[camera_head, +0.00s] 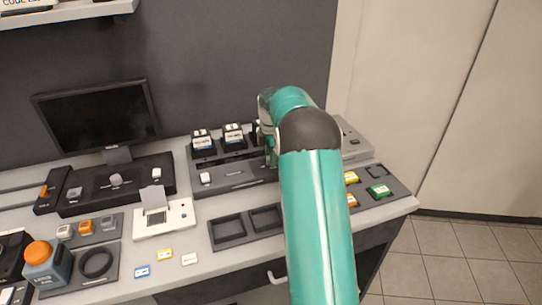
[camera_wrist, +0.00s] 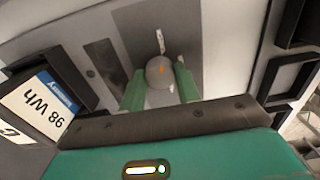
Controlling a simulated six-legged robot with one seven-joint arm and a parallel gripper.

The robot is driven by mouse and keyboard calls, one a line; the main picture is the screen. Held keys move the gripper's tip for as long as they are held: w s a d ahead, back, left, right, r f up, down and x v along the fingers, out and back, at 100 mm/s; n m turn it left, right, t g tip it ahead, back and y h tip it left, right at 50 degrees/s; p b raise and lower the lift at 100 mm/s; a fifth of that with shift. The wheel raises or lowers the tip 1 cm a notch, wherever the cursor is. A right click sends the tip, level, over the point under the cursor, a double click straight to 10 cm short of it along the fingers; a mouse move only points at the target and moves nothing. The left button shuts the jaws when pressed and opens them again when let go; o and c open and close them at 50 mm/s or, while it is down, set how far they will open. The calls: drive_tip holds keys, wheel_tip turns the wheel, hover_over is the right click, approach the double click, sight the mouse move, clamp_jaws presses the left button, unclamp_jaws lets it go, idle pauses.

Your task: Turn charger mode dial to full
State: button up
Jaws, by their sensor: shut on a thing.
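The mode dial (camera_wrist: 159,72) is a round grey knob with a small orange mark, set on a grey panel in the wrist view. My gripper (camera_wrist: 160,84) has its two green fingers on either side of the dial and is shut on it. A short white mark stands on the panel beyond the dial. The printing around the dial is too small to read. In the head view the charger (camera_head: 236,176) is a dark grey unit with batteries at its back; my arm covers its right part, and the dial and fingertips are hidden there.
A monitor (camera_head: 98,115), a white device (camera_head: 163,219) and empty dark trays (camera_head: 228,229) share the bench. Coloured blocks (camera_head: 379,190) lie right of my arm.

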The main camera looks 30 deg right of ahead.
drive_tip(key=m, duration=0.6)
drive_tip(key=shift+m, duration=0.3)
drive_tip(key=m, duration=0.3)
drive_tip(key=shift+m, duration=0.3)
drive_tip(key=m, duration=0.3)
drive_tip(key=shift+m, duration=0.3)
drive_tip(key=m, duration=1.4)
drive_tip(key=o, duration=1)
